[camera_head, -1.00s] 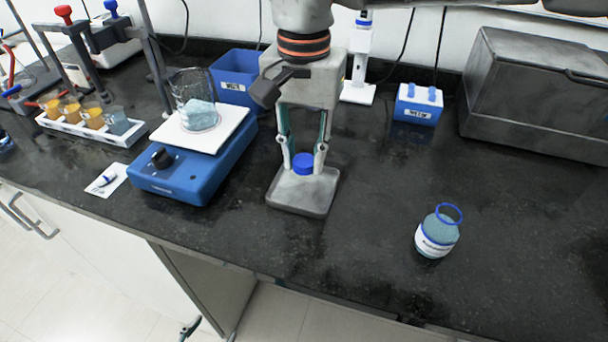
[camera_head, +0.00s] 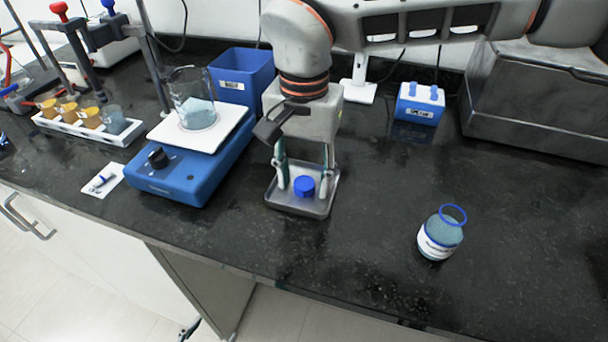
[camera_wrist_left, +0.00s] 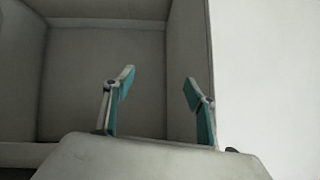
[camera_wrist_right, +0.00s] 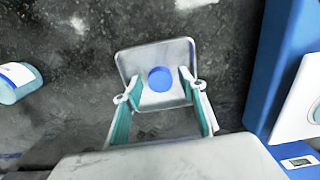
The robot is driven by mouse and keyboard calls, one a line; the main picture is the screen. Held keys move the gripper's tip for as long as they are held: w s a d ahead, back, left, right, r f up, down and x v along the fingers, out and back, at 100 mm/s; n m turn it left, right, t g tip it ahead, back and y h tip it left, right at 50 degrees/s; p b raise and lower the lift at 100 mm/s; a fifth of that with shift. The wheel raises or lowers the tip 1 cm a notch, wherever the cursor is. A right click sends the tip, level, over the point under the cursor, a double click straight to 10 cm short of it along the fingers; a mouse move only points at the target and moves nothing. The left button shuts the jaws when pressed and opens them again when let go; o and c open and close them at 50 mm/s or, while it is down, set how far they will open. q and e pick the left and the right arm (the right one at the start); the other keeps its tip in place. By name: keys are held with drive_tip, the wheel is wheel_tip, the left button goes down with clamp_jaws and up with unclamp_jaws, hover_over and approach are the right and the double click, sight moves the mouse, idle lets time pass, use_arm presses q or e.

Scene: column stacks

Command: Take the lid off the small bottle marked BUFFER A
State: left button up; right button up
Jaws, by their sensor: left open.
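The small bottle (camera_head: 440,236) stands upright at the right front of the bench. It holds blue-green liquid, has a blue ring at its open neck, and its label is too small to read. It also shows partly in the right wrist view (camera_wrist_right: 14,82). A round blue lid (camera_head: 304,186) lies in a shallow metal tray (camera_head: 290,208), left of the bottle. My right gripper (camera_head: 305,179) is open above the tray, fingers apart on either side of the lid; the right wrist view shows a gap around it (camera_wrist_right: 160,79). My left gripper (camera_wrist_left: 160,85) is open and empty, away from the bench objects.
A blue stirrer plate (camera_head: 185,170) with a beaker (camera_head: 195,105) stands left of the tray. A blue bin (camera_head: 240,78), a small blue box (camera_head: 420,104) and a grey metal case (camera_head: 540,110) stand behind. The bench between tray and bottle is clear.

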sight(304, 183)
wheel_tip(304, 183, up, 12)
drive_tip(key=p, duration=0.2)
drive_tip(key=shift+r, duration=0.15)
